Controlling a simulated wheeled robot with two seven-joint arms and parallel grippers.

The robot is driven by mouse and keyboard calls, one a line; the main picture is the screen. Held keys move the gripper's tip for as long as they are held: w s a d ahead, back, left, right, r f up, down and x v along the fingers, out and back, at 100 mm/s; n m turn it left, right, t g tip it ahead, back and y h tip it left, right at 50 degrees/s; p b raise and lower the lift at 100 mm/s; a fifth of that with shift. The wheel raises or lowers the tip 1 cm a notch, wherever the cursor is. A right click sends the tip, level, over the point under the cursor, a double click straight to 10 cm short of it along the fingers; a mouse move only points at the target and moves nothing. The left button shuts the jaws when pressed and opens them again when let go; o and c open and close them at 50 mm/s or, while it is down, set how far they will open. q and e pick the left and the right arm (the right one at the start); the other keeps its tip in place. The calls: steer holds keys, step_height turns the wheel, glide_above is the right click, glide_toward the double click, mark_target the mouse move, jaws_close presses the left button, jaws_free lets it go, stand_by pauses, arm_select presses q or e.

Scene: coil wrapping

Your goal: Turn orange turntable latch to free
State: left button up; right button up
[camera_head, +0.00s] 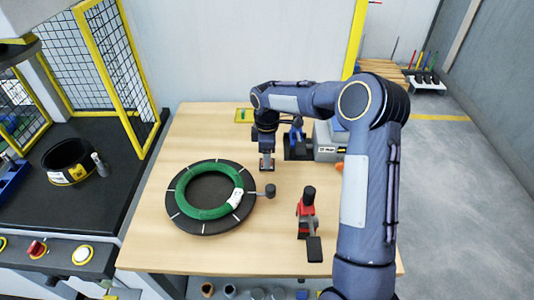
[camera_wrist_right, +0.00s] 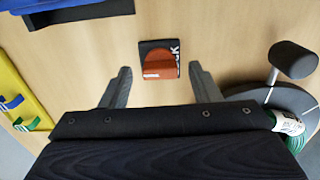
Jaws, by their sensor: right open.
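The orange latch (camera_wrist_right: 158,66) sits on a small black plate with white lettering ending in "CK", fixed to the wooden table. My right gripper (camera_wrist_right: 160,70) is open, with its two fingers on either side of the latch in the wrist view and apart from it. In the head view my right gripper (camera_head: 267,163) points down behind the turntable and mostly hides the latch. The dark round turntable (camera_head: 178,218) has white marks, a green coil (camera_head: 183,206) lying on it and a black knob handle (camera_head: 269,190). My left gripper is out of view.
A red and black tool (camera_head: 306,215) stands to the right of the turntable. The table's front middle is clear.

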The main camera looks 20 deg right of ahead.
step_height(320, 180, up, 8)
steer(key=shift+f+b, duration=0.25)
steer(key=shift+b, duration=0.05)
steer(key=shift+s+f, duration=0.1)
stand_by(0.4)
